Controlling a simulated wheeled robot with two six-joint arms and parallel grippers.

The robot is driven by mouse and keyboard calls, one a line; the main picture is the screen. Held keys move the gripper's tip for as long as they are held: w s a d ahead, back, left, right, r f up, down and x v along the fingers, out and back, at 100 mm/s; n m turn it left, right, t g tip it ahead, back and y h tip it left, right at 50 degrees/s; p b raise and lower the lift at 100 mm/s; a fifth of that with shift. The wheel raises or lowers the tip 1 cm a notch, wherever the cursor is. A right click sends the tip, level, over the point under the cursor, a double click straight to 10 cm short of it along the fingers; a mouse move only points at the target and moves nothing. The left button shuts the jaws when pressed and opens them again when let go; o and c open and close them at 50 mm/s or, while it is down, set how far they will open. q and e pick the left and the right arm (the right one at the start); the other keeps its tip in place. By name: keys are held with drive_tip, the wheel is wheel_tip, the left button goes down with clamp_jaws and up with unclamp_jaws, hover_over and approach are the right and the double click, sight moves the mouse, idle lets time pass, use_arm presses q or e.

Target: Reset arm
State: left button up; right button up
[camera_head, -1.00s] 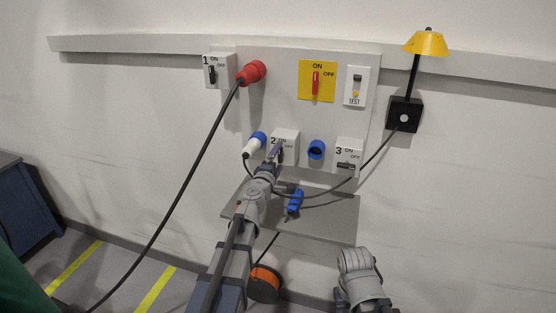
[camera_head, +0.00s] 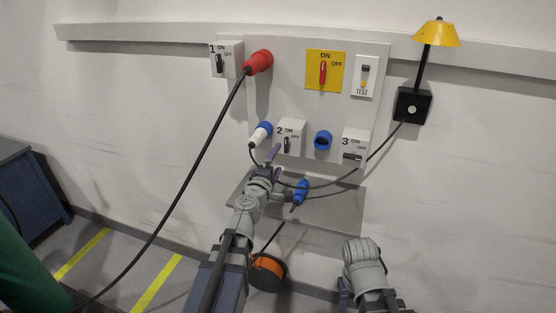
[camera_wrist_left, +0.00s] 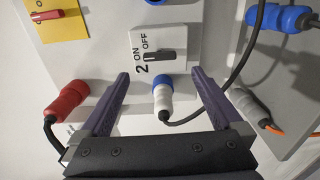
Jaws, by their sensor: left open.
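My left gripper (camera_head: 271,155) is open and empty, below and left of switch box 2 (camera_head: 298,130). In the left wrist view its two fingers (camera_wrist_left: 161,74) are spread apart with the white and blue plug (camera_wrist_left: 162,96) seen between them. The black lever of switch 2 (camera_wrist_left: 158,56) stands clear of the fingers and is turned to ON. My left arm comes up from the bottom of the head view. My right arm shows only in part at the lower right; its gripper is not in view.
The panel carries a red plug (camera_head: 258,62), a yellow switch plate (camera_head: 340,72), an empty blue socket (camera_head: 322,140) and switch box 3 (camera_head: 357,138). A blue connector (camera_head: 300,192) is at the grey shelf (camera_head: 335,210). A yellow lamp (camera_head: 436,34) is on the right. Black cables hang nearby.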

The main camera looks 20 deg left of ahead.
use_arm(q)
drive_tip(key=s+d+f+m+g+h, duration=0.3)
drive_tip(key=s+d+f+m+g, duration=0.1)
drive_tip(key=d+f+m, duration=0.25)
drive_tip(key=s+d+f+m+g+h, duration=0.3)
drive_tip(key=s+d+f+m+g, duration=0.15)
drive_tip(key=d+f+m, duration=0.2)
drive_tip(key=s+a+f+m+g+y, duration=0.55)
drive_tip(key=s+f+g, duration=0.3)
drive_tip(key=s, duration=0.45)
drive_tip(key=s+d+m+g+y, duration=0.1)
drive_tip(key=s+d+m+y, duration=0.1)
drive_tip(key=s+d, duration=0.4)
drive_tip(key=d+m, duration=0.1)
drive_tip(key=d, duration=0.2)
drive_tip(key=shift+d+f, duration=0.15)
drive_tip(key=shift+d, duration=0.2)
drive_tip(key=shift+s, duration=0.1)
use_arm(e)
drive_tip(key=shift+c, duration=0.2)
